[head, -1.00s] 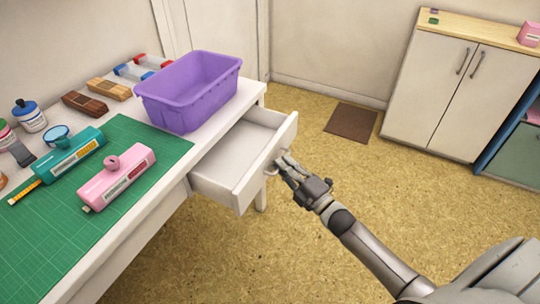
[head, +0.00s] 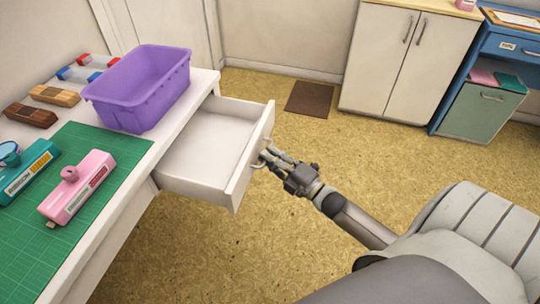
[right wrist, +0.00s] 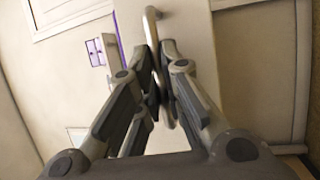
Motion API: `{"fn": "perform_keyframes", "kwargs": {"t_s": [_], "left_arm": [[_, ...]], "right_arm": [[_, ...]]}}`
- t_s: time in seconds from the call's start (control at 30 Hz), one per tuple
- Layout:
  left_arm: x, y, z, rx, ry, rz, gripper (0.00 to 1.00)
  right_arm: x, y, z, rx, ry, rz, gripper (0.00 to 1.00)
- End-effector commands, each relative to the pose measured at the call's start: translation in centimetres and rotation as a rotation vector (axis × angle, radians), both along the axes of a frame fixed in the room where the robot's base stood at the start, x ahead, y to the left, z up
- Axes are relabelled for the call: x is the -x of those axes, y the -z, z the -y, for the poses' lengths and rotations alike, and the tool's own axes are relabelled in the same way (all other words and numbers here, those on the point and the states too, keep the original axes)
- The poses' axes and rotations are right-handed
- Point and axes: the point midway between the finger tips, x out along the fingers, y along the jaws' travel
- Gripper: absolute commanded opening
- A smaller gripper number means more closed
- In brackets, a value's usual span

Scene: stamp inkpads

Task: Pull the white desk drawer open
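The white desk drawer (head: 210,145) is pulled well out from under the white desk (head: 203,92), and its inside looks empty. Its front panel (head: 245,160) faces right in the head view. My right gripper (head: 266,157) is at that front, shut on the drawer handle (right wrist: 151,22). In the right wrist view the fingers (right wrist: 159,80) close together on the lower part of the metal handle, in front of the pale drawer front. My left gripper is not in view.
On the desk stand a purple bin (head: 140,88), a green cutting mat (head: 110,150), a pink inkpad stamp (head: 85,185) and a teal one (head: 25,175). The speckled floor (head: 205,260) is open. A brown mat (head: 310,98) and white cabinet (head: 400,60) are at the back.

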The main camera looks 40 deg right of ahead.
Motion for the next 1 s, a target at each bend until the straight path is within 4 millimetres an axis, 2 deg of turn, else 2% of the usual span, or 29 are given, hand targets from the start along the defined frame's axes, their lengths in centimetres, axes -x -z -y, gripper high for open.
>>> {"fn": "perform_keyframes", "kwargs": {"t_s": [0.03,0.17,0.57,0.67,1.0], "left_arm": [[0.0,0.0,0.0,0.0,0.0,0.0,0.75],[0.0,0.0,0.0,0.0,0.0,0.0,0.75],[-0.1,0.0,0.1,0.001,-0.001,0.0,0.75],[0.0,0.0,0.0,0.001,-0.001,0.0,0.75],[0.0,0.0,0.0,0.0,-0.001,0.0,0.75]], "right_arm": [[0.0,0.1,0.0,0.0,0.0,-0.003,0.14],[0.0,0.1,0.0,0.001,0.0,-0.002,0.3],[0.5,0.2,0.1,0.0,0.001,-0.003,0.3],[1.7,0.4,0.4,0.0,0.0,-0.003,0.3],[8.2,1.7,2.2,0.0,0.001,-0.005,0.3]]}}
